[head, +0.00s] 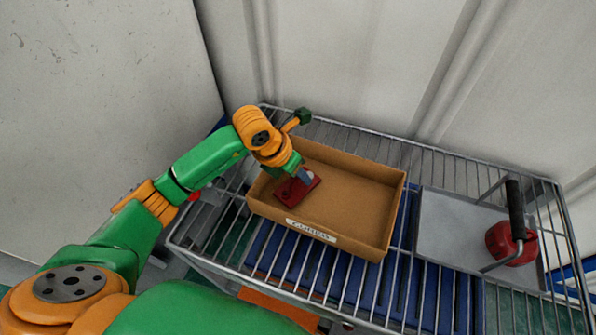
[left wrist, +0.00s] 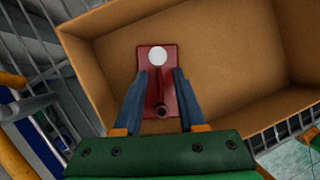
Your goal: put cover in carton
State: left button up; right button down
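The cover, a red plate with a raised ridge and a pale round spot, lies inside the carton near its left end; it shows in the head view (head: 290,192) and the left wrist view (left wrist: 146,54). The carton (head: 362,205) is an open brown box with a white label on its front wall; its inside also fills much of the left wrist view (left wrist: 235,60). My left gripper (head: 307,178) reaches down into the carton at the cover. In the left wrist view its fingers (left wrist: 162,76) stand apart on either side of the ridge, with gaps showing. My right gripper is out of view.
The carton stands on a wire rack shelf (head: 420,167) with raised wire edges. Blue bins show below the wires. The carton's middle and right are empty.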

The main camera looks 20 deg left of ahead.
pick_arm(q)
jog(key=b+v, duration=0.1)
jog(key=v, duration=1.1)
